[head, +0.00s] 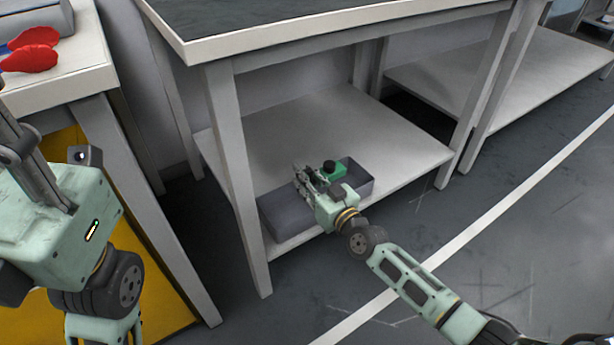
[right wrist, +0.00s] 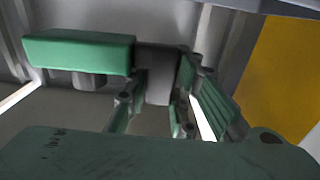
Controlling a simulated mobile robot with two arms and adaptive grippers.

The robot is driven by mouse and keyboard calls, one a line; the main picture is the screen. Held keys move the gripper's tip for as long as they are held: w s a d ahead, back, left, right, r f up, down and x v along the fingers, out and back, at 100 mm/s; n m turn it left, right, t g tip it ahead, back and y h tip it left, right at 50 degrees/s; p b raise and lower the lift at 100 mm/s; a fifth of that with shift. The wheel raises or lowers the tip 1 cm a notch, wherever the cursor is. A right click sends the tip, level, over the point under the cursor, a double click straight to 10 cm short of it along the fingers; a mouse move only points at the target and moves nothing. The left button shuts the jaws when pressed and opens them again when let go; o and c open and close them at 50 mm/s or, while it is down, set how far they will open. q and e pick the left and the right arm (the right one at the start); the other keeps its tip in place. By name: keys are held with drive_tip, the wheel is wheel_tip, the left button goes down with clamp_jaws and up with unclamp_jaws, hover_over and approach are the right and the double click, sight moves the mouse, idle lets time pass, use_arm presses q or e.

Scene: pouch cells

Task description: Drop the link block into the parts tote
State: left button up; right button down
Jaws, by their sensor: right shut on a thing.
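The link block (head: 336,173) is green with a dark round knob. In the right wrist view the green block (right wrist: 80,52) has a dark grey end between my fingers. My right gripper (head: 309,180) is shut on that end and holds the block over the parts tote. The parts tote (head: 285,222) is a grey open box near the front edge of the low shelf. My gripper hides part of its inside. My left gripper (head: 18,150) is at the left edge, away from the tote, its fingertips not clearly visible.
The low shelf (head: 400,140) belongs to a table whose dark top (head: 250,15) hangs above. A table leg (head: 238,180) stands just left of the tote. The floor at right is clear.

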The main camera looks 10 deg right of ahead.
drive_tip(key=c, duration=1.4)
unclamp_jaws()
drive_tip(key=shift+s, duration=0.1)
drive_tip(key=v, duration=1.1)
drive_tip(key=shift+s+d, duration=0.15)
drive_tip(key=shift+s, duration=0.25)
